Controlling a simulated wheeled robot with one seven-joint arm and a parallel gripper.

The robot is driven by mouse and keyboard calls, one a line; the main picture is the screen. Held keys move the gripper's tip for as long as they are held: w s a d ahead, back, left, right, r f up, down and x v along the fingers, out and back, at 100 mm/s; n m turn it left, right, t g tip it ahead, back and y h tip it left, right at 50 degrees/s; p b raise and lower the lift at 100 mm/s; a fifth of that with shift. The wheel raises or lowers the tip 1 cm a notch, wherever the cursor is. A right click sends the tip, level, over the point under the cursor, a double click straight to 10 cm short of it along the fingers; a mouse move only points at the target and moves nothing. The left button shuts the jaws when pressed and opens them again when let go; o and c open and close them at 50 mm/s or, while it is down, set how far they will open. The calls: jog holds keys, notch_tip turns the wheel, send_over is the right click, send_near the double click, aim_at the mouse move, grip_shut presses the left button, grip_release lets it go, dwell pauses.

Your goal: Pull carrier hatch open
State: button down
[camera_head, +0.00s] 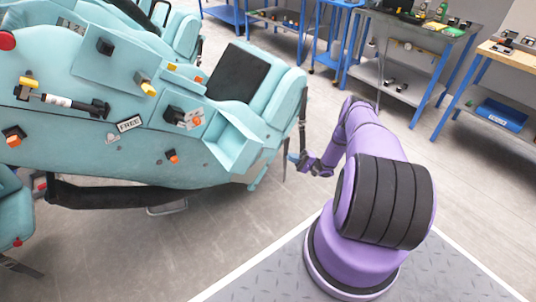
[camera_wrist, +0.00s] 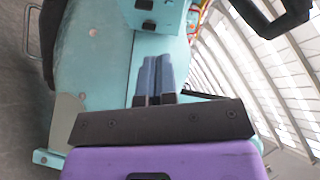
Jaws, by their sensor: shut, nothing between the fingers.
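The teal carrier (camera_head: 90,150) fills the left of the head view, with knobs, black fittings and a "FREE" label on its side. A teal box-like flap (camera_head: 232,138) juts from its right end, below a dark pad; I take this for the hatch, but its hinge and how far it stands open are unclear. My gripper (camera_head: 291,158) is shut and empty, beside the carrier's right end and apart from the flap. In the wrist view, its blue fingers (camera_wrist: 155,78) lie together, pointing toward a teal block (camera_wrist: 158,14) with black fittings. The carrier's teal side (camera_wrist: 92,65) is at left there.
A black strap (camera_head: 302,105) hangs at the carrier's right end, close to my gripper. Blue-framed workbenches (camera_head: 410,50) stand at the back. The grey floor (camera_head: 250,235) between carrier and my base is clear.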

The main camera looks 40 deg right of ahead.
jog(key=w+a+r+m, duration=0.1)
jog(key=w+a+r, duration=0.3)
jog(key=a, duration=0.5)
jog(key=shift+w+a+r+m+t, duration=0.3)
jog(key=shift+a+r+m, duration=0.1)
jog(key=shift+r, duration=0.55)
